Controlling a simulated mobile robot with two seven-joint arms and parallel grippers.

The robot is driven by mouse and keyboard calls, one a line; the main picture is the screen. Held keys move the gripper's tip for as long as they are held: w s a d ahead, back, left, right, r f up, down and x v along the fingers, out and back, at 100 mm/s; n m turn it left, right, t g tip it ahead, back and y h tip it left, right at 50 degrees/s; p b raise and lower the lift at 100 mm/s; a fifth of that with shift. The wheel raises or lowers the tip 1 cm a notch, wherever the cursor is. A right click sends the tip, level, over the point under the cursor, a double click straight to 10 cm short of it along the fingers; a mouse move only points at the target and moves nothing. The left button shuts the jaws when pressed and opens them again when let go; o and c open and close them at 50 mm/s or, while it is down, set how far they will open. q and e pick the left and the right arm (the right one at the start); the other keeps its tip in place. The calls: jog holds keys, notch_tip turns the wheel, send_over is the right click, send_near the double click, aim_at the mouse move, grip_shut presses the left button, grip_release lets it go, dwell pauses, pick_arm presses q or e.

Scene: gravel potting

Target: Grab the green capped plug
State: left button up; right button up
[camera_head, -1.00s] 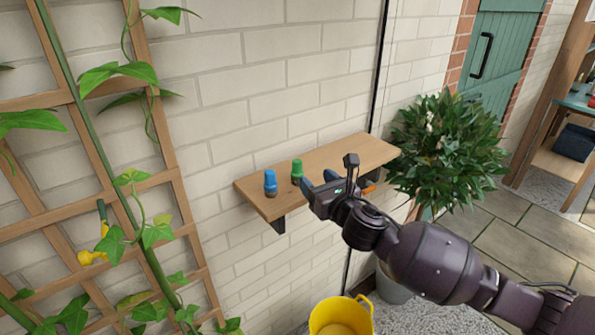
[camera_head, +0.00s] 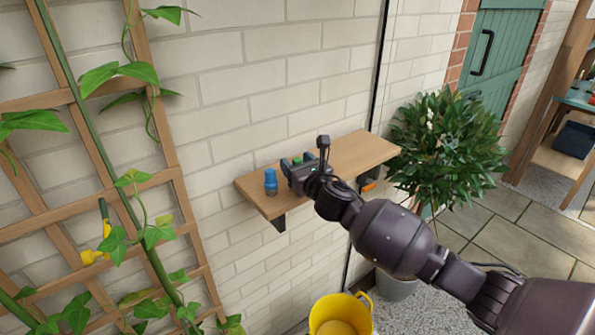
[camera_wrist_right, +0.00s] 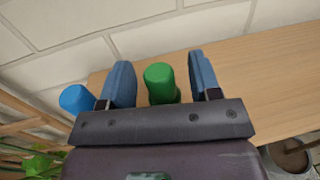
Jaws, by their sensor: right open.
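The green capped plug (camera_wrist_right: 161,83) stands on the wooden shelf (camera_head: 350,157). In the right wrist view it sits between the two blue fingers of my right gripper (camera_wrist_right: 162,82), with a gap on each side. In the head view only the top of its green cap (camera_head: 296,160) shows behind my right gripper (camera_head: 297,161). My right gripper is open and low over the shelf. A blue capped plug (camera_head: 270,181) stands to the left of the gripper; it also shows in the right wrist view (camera_wrist_right: 76,98), outside the left finger. My left gripper is not in view.
The pale brick wall (camera_head: 260,90) is close behind the shelf. A wooden trellis (camera_head: 165,150) with vines stands at left, a leafy bush (camera_head: 445,150) at right. A yellow bucket (camera_head: 340,316) is on the ground below. The shelf's right part is clear.

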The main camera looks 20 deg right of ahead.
jog(key=shift+c, duration=0.3)
jog(key=c, duration=0.9)
